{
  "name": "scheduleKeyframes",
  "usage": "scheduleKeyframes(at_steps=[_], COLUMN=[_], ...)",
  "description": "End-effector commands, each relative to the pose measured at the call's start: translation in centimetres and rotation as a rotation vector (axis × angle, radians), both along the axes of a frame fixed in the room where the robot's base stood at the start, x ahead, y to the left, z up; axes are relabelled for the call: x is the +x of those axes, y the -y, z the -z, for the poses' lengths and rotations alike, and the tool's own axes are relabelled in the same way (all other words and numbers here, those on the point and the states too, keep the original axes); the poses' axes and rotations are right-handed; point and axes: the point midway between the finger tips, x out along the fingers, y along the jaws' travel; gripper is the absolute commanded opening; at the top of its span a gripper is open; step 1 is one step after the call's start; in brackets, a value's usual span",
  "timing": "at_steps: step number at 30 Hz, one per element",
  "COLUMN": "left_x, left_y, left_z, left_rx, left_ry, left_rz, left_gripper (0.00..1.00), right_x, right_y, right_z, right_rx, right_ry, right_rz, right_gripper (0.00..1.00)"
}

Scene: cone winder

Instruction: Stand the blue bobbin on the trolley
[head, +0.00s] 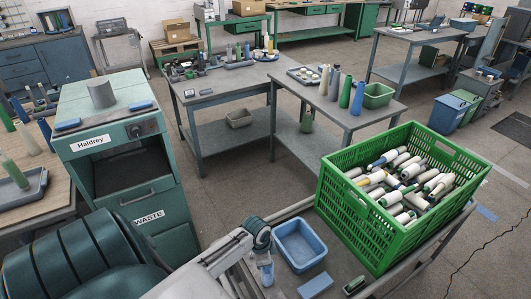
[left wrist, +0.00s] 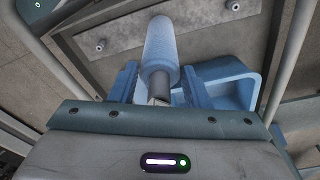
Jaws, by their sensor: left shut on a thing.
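My left gripper (head: 264,258) is shut on the light blue bobbin (head: 266,273), near the bottom middle of the head view. In the left wrist view the bobbin (left wrist: 160,48) lies between the two blue fingers (left wrist: 158,88), its pale blue body reaching away from the gripper and a grey end towards it. The bobbin is over the grey trolley (head: 338,264), left of a blue tray (head: 300,245). I cannot tell whether its far end touches the trolley. My right gripper is not in view.
A green crate (head: 345,195) full of bobbins fills the trolley's right part. A blue block (head: 315,286) and a small dark green object (head: 354,285) lie in front of the tray. A green waste cabinet (head: 120,150) stands to the left, and a grey table (head: 230,88) behind.

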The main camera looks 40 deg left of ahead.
Motion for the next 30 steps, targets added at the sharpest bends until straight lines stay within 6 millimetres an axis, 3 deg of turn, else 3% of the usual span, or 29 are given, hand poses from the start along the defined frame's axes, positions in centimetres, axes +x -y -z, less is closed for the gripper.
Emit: scheduleKeyframes(at_steps=[14,15,18,24,29,30], left_x=[0.04,0.04,0.04,0.03,0.0,0.0], left_y=[-0.01,-0.01,-0.01,-0.01,-0.02,-0.02], left_z=[-0.03,-0.03,-0.03,-0.02,0.0,0.0], left_rx=[0.0,0.0,0.0,0.0,0.001,0.001], left_ry=[0.001,0.001,0.001,0.001,0.001,0.001], left_rz=[0.0,0.0,0.0,0.0,0.0,0.0], left_gripper=[0.25,0.49,0.68,0.68,0.97,0.97], right_x=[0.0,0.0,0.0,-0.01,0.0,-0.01], right_y=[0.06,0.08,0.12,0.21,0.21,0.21], right_z=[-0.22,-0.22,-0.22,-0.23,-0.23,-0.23], right_rx=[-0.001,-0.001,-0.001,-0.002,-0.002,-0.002], right_ry=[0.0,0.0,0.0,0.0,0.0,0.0], right_rz=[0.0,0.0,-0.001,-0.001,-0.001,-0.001], right_gripper=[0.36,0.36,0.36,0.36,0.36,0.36])
